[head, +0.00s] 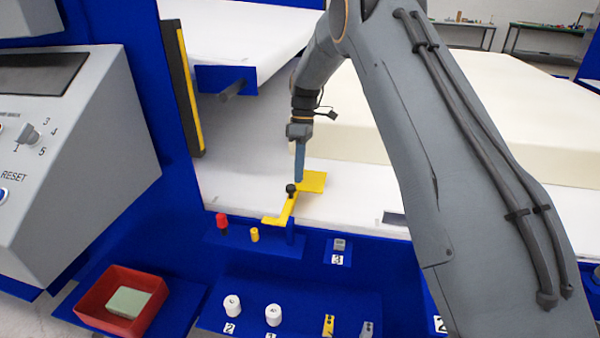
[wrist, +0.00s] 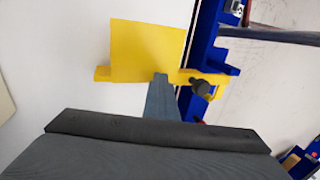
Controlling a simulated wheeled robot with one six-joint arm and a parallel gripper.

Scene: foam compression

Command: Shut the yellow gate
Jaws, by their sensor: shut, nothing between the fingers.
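The yellow gate (head: 313,181) is a flat yellow plate with a bent arm and a dark round knob (head: 291,188), at the front edge of the white bed. In the wrist view the gate (wrist: 146,50) lies ahead of my gripper, with the dark knob (wrist: 201,87) to the right on its arm. My gripper (head: 299,180) points down beside the knob, its fingers together and empty. In the wrist view the fingertips (wrist: 160,78) overlap the gate's lower edge. I cannot tell whether they touch it.
A blue ledge in front holds a red knob (head: 221,221) and a small yellow cylinder (head: 254,234). A red bin (head: 104,315) with a green block (head: 129,301) stands at lower left. A large cream foam block (head: 450,120) lies behind my arm. White bed surface is clear left of my gripper.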

